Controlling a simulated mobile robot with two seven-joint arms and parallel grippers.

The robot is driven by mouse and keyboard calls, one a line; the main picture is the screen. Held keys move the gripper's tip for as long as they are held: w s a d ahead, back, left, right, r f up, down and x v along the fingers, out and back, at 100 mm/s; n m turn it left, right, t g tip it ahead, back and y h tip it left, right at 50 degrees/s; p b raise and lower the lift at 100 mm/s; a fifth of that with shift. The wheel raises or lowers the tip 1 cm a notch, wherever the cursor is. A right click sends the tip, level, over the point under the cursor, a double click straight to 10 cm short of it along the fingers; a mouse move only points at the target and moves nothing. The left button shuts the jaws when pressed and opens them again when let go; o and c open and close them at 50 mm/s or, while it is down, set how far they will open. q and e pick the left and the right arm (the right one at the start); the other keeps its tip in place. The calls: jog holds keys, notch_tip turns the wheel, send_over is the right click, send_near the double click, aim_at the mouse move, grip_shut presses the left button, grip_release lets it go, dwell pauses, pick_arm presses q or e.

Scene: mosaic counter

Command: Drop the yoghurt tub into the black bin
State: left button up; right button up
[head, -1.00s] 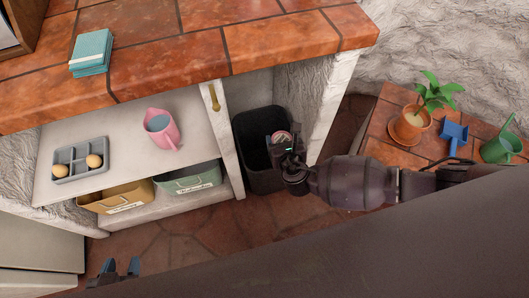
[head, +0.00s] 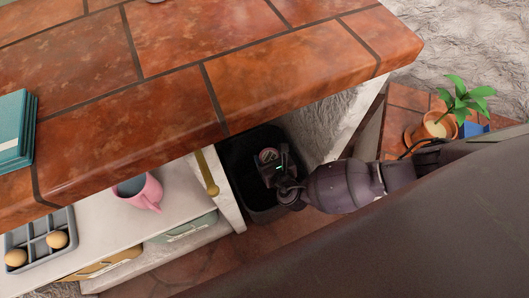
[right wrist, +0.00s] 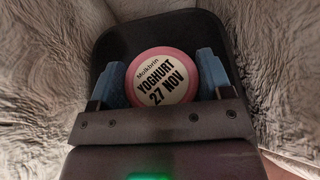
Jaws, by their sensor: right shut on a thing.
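The yoghurt tub (right wrist: 163,80) has a pink-rimmed lid with the words "YOGHURT 27 NOV" facing the right wrist camera. My right gripper (right wrist: 165,84) is shut on it, with a blue finger pad on each side. In the head view the tub (head: 268,156) and my right gripper (head: 272,164) show over the mouth of the black bin (head: 235,178). The bin stands on the floor under the counter, and its dark walls surround the tub in the right wrist view (right wrist: 190,22). How deep the tub is in the bin is hard to tell. My left gripper is out of view.
The tiled counter (head: 170,80) overhangs close to the bin. A white shelf (head: 110,235) left of the bin holds a pink jug (head: 140,192) and a grey tray (head: 38,262) with round items. Teal books (head: 15,130) lie on the counter. A potted plant (head: 432,128) stands right.

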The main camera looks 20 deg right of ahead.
jog(key=f, duration=0.1)
jog(key=f+b, duration=0.1)
jog(key=f, duration=0.1)
jog(key=shift+s, duration=0.3)
jog(key=shift+w+f+b, duration=0.25)
jog(key=shift+f+b, duration=0.3)
jog(key=shift+b, duration=0.25)
jog(key=shift+w+r, duration=0.1)
jog(key=o, duration=1.1)
jog(key=shift+c, duration=0.2)
